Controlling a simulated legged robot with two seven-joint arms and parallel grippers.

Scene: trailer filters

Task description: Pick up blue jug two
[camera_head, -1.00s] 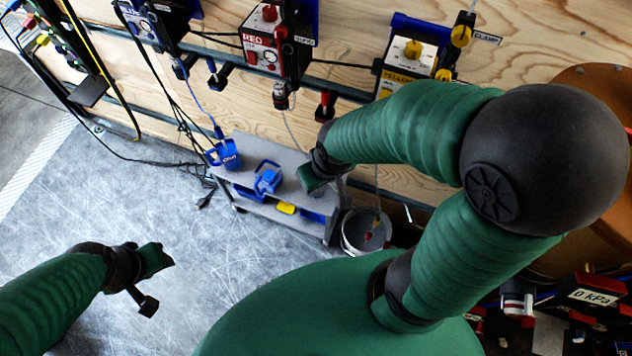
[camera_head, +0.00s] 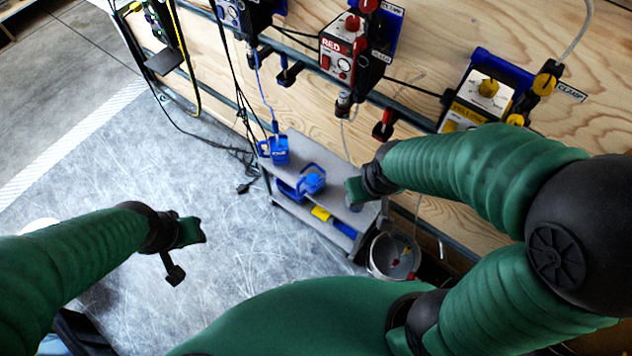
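I cannot read which one is jug two. My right gripper (camera_head: 357,192) is over the cart's right end, to the right of the middle jug and apart from it. Its finger opening is hidden. My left gripper (camera_head: 184,252) is open and empty over the floor, left of the cart.
The cart's lower shelf holds a yellow item (camera_head: 320,214) and blue items. A grey bucket (camera_head: 392,257) stands right of the cart. Hoses and cables hang from the wooden wall (camera_head: 440,45) and its control boxes.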

